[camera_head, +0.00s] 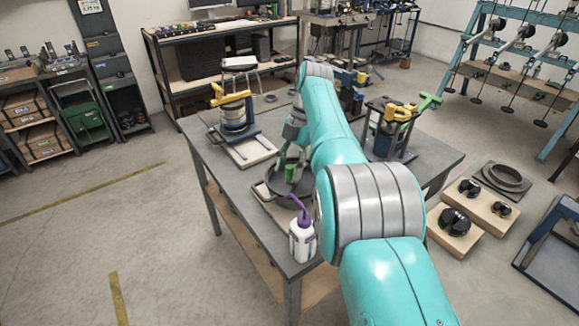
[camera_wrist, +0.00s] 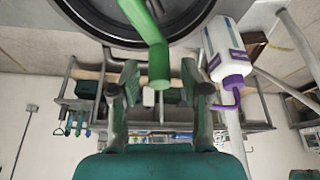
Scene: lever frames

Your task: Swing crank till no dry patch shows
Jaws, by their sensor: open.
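A round dark pan (camera_head: 262,193) sits near the front edge of the grey workbench, partly hidden by my arm. Its rim also shows at the top of the wrist view (camera_wrist: 87,30). A green crank (camera_wrist: 148,30) extends from inside the pan and ends in a thick green grip (camera_wrist: 159,68). In the wrist view my gripper (camera_wrist: 160,84) is open, with one finger on each side of the grip's end. I cannot tell whether either finger touches it. In the head view my gripper (camera_head: 290,158) is above the pan. The pan's floor is mostly hidden, so wet or dry patches cannot be seen.
A white bottle with a purple spout (camera_head: 301,242) stands beside the pan at the bench's front corner; it also shows in the wrist view (camera_wrist: 224,52). A yellow-handled device (camera_head: 234,115) on a pale board and another device (camera_head: 392,130) stand farther back on the workbench (camera_head: 205,152).

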